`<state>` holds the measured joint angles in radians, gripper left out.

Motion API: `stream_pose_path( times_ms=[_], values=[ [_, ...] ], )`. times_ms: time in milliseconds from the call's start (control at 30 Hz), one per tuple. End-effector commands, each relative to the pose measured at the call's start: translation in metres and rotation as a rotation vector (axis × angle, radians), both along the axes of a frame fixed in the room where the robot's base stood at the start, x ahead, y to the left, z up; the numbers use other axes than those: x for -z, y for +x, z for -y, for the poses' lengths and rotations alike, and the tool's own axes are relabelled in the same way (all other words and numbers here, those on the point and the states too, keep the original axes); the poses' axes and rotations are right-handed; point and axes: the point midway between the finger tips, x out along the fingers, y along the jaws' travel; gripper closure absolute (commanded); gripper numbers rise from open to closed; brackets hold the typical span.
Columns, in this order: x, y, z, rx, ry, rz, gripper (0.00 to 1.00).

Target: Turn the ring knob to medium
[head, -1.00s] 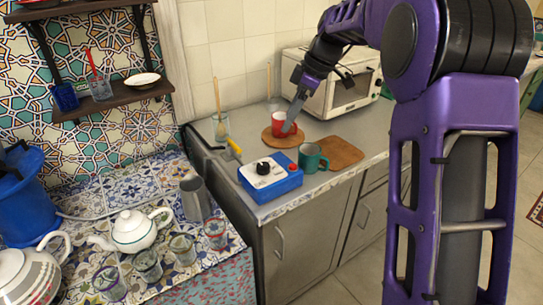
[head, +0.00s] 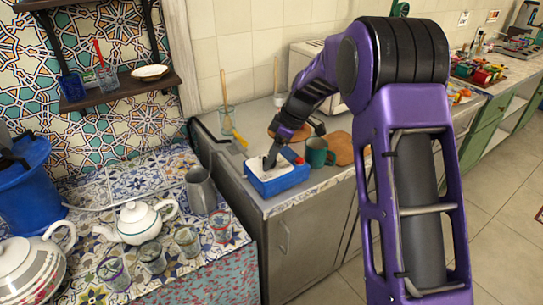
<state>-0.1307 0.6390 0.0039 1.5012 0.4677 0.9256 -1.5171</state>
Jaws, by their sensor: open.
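The blue box (head: 283,183) with a white top stands on the grey counter near its front left corner. A red button (head: 299,160) shows at its right end. The black knob on its white top is largely covered by my gripper, so its setting cannot be read. My gripper (head: 270,160) points down at the box top, with its fingertips at the knob. The jaws are open. I cannot tell whether the fingers touch the knob or stand around it.
A teal mug (head: 317,152) stands close to the right of the box, by a wooden board (head: 343,149). A yellow-handled tool (head: 240,138) lies behind to the left. A grey metal jug (head: 200,190) and white teapot (head: 136,222) stand on the tiled surface at left.

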Motion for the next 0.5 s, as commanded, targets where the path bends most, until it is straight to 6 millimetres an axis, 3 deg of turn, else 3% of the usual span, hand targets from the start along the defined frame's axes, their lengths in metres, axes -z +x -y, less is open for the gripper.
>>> stream_pose_path(
  times_ms=[300,500],
  values=[
    [0.0025,0.0002,-0.0011,0.0,0.0,0.0,0.19],
    [0.0024,0.0003,-0.001,0.001,0.0,0.0,0.55]
  ],
)
